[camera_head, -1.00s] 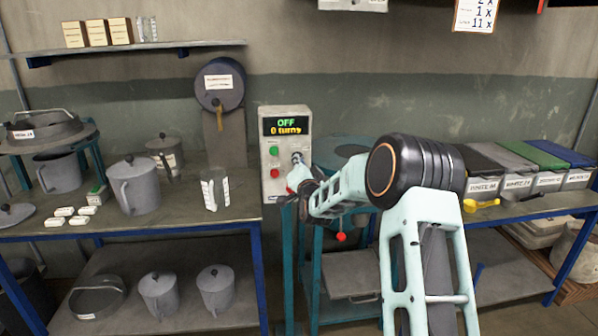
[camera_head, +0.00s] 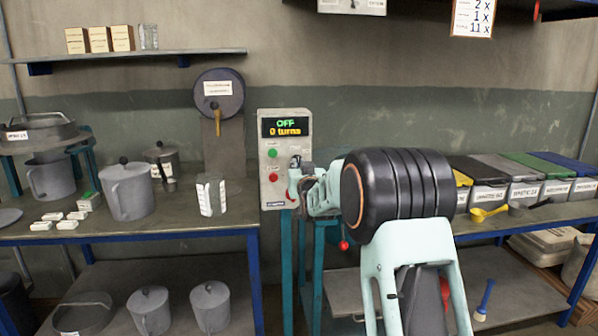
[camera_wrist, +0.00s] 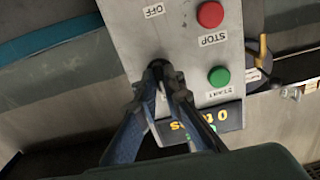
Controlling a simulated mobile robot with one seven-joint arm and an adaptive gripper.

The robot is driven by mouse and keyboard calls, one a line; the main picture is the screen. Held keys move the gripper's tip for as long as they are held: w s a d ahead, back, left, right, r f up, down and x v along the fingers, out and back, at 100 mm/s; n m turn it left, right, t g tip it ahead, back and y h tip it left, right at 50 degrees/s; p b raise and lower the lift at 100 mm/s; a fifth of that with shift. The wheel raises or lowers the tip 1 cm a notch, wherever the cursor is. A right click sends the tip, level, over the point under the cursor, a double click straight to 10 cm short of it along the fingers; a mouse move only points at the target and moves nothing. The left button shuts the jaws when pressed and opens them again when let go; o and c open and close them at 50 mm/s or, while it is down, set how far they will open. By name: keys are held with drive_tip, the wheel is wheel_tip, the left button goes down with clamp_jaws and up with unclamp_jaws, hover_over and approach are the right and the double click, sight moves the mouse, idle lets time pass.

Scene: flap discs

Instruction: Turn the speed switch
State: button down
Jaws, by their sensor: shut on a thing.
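The grey control box (camera_head: 285,192) stands behind the bench gap, its display (camera_head: 285,127) reading "OFF" and "0 turns". In the wrist view, the dark speed switch (camera_wrist: 157,65) sits on the panel by the "OFF" label (camera_wrist: 153,11). My gripper (camera_wrist: 163,73) is shut on the switch, its two fingers at the knob's sides, partly hiding it. In the head view my gripper (camera_head: 296,172) is at the box's right side, and my arm hides part of the area right of it.
A red STOP button (camera_wrist: 210,14) and a green START button (camera_wrist: 219,76) are close beside my fingers. Lidded bins (camera_head: 488,172) and a yellow scoop (camera_head: 489,213) are at right.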

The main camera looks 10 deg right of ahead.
drive_tip(key=shift+n, duration=0.3)
drive_tip(key=c, duration=2)
unclamp_jaws()
drive_tip(key=shift+c, duration=0.2)
drive_tip(key=s, duration=1.2)
